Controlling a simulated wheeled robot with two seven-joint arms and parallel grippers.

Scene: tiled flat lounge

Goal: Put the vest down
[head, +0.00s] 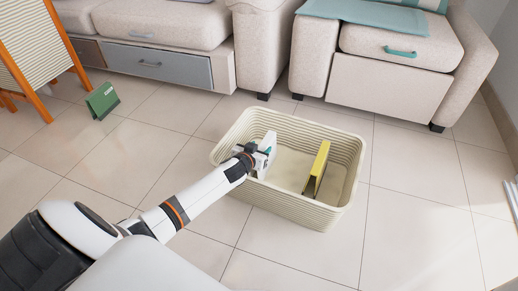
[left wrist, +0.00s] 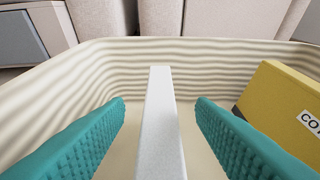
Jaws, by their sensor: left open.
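My left gripper (head: 264,152) reaches down into the left part of a cream ribbed basket (head: 230,185). Its teal finger pads are spread apart. In the left wrist view, a thin pale grey-white slab (left wrist: 160,120) stands upright between the pads, with a gap on each side. I see nothing that I can name for certain as the vest; I cannot tell whether the slab is it. The basket wall (left wrist: 215,52) fills the far side of the wrist view. My right gripper is not in view.
A yellow box (head: 317,167) stands in the basket's right part, apart from my gripper. A green folded card-like object (head: 102,101) is on the floor at left, near a wooden-framed striped hamper (head: 35,45). A sofa and armchair (head: 400,85) stand behind. Floor tiles around the basket are clear.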

